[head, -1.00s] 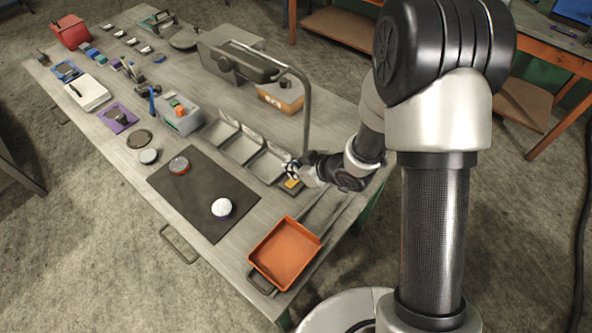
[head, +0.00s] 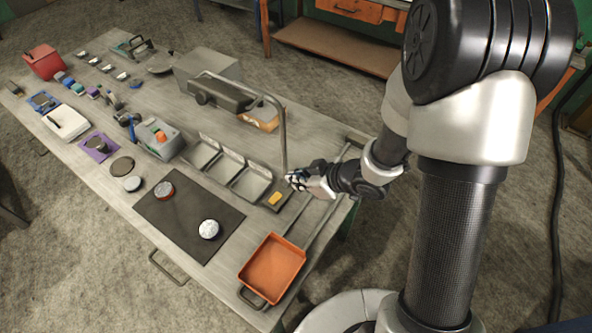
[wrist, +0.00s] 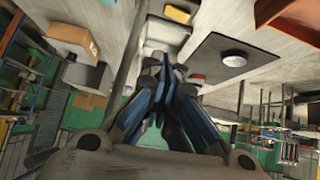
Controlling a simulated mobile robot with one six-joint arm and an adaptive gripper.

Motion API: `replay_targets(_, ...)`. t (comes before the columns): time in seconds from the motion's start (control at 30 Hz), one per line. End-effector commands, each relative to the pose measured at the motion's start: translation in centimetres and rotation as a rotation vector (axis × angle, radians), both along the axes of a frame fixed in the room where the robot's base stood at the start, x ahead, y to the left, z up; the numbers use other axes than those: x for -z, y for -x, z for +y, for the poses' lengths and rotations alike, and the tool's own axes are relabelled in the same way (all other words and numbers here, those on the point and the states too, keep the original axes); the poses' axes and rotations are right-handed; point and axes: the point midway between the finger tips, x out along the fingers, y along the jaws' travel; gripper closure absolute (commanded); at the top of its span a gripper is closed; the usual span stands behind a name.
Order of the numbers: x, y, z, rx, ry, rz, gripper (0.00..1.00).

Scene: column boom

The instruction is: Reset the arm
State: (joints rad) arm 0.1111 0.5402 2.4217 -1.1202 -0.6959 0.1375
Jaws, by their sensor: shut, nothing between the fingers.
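My gripper (head: 297,179) is beside the upright part of a bent metal pole, above the right part of the workbench (head: 150,218). In the wrist view, its fingers (wrist: 163,68) are together and hold nothing. A yellow block (head: 275,199) lies in the end compartment of a grey tray row (head: 228,170), just left of and below the gripper in the head view. The block also shows at the top of the wrist view (wrist: 177,13).
An orange tray (head: 272,268) stands at the bench's near end. The bent metal pole (head: 283,130) rises close to my gripper. Bare floor lies left of the bench.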

Motion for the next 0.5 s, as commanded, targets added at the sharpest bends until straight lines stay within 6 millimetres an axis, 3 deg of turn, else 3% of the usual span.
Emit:
replay_targets(0.3,-0.5,-0.5,-0.6,0.020,0.024,-0.010,1.00)
replay_targets(0.37,-1.4,-1.1,-1.5,0.055,0.060,-0.023,1.00)
replay_targets(0.5,-5.2,-2.5,-5.7,0.212,0.193,-0.059,1.00)
